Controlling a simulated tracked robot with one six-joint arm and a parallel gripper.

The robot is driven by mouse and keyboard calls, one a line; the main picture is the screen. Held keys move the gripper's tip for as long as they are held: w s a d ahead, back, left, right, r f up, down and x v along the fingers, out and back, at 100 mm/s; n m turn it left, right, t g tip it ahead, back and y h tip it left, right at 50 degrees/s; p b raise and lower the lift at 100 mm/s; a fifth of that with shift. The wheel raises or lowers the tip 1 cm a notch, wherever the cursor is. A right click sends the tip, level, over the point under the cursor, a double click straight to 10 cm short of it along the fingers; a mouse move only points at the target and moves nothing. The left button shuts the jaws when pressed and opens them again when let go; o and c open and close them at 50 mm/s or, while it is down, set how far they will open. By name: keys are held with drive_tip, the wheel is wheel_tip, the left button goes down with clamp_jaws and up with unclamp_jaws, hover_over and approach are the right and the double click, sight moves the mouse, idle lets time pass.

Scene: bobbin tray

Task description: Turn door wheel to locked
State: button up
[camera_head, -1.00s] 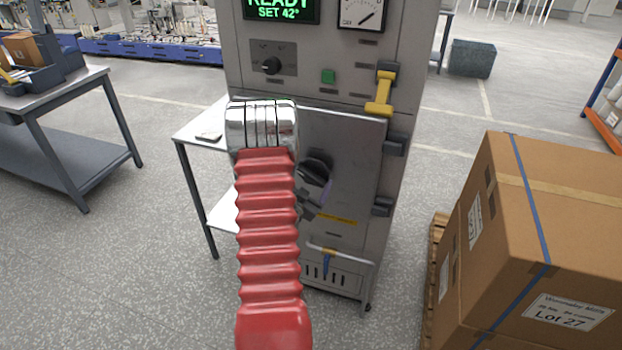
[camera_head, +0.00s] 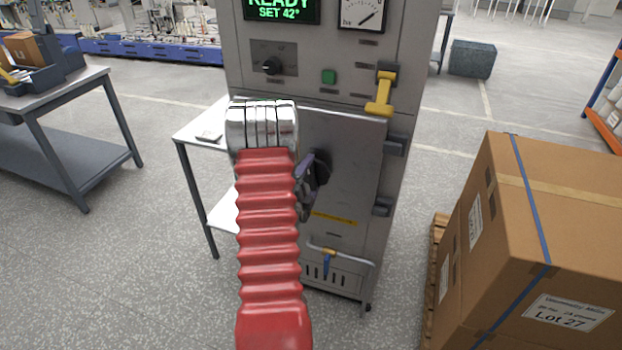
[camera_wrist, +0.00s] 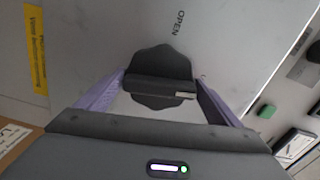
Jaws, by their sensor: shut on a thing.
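The door wheel, a dark lobed disc with a raised bar, is on the grey cabinet door (camera_head: 352,165). In the head view the wheel (camera_head: 323,168) is partly hidden by my arm and gripper. In the wrist view the wheel (camera_wrist: 160,62) fills the middle, and its bar lies across between my two purple fingers. A pale mark (camera_wrist: 186,95) is near the bar's right end. The word OPEN (camera_wrist: 177,22) is printed on the door beyond the wheel. My gripper (camera_wrist: 160,88) is shut on the bar's ends; it also shows in the head view (camera_head: 305,172). No locked label is visible.
A yellow handle (camera_head: 381,95) sits on the cabinet's right edge, above dark hinges. A READY display (camera_head: 282,10) is at the top. Strapped cartons (camera_head: 540,230) stand close on the right. A white side table (camera_head: 200,132) stands left of the cabinet.

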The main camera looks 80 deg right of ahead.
drive_tip(key=shift+f+m, duration=0.15)
drive_tip(key=shift+m, duration=0.95)
drive_tip(key=shift+s, duration=0.1)
drive_tip(key=o, duration=0.9)
drive_tip(key=shift+a, duration=0.1)
drive_tip(key=w+a, duration=0.1)
drive_tip(key=a, duration=1.2)
drive_tip(key=shift+w+a, duration=0.2)
drive_tip(key=shift+a, duration=0.1)
